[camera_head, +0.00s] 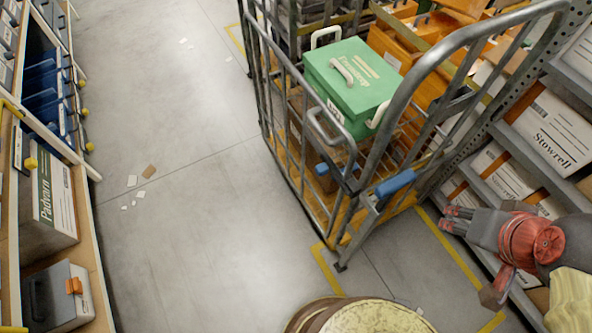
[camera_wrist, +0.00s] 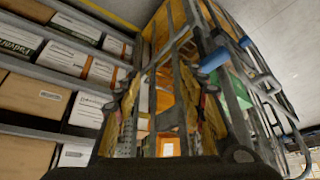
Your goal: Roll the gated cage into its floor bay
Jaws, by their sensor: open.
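The gated cage (camera_head: 350,190) has grey metal bars, an orange base, a blue grip (camera_head: 395,184) and another small blue part (camera_head: 322,170). It stands upright at centre right, its near corner beside a yellow floor line (camera_head: 328,268). A green lidded box (camera_head: 350,80) sits inside. Yellow lines of a floor bay also show right of the cage (camera_head: 455,248) and at its far left (camera_head: 236,38). My gripper (camera_head: 470,255) is open and empty, right of the cage and apart from it. In the wrist view the cage bars (camera_wrist: 233,110) and blue grip (camera_wrist: 213,61) are ahead.
Shelves with white and brown boxes (camera_head: 548,125) stand close on the right, near my arm. A rack (camera_head: 85,225) with boxes lines the left. Orange bins (camera_head: 410,40) show at the back. The aisle floor (camera_head: 190,220) is clear except for paper scraps (camera_head: 148,171). A round drum-like top (camera_head: 365,315) is at the bottom.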

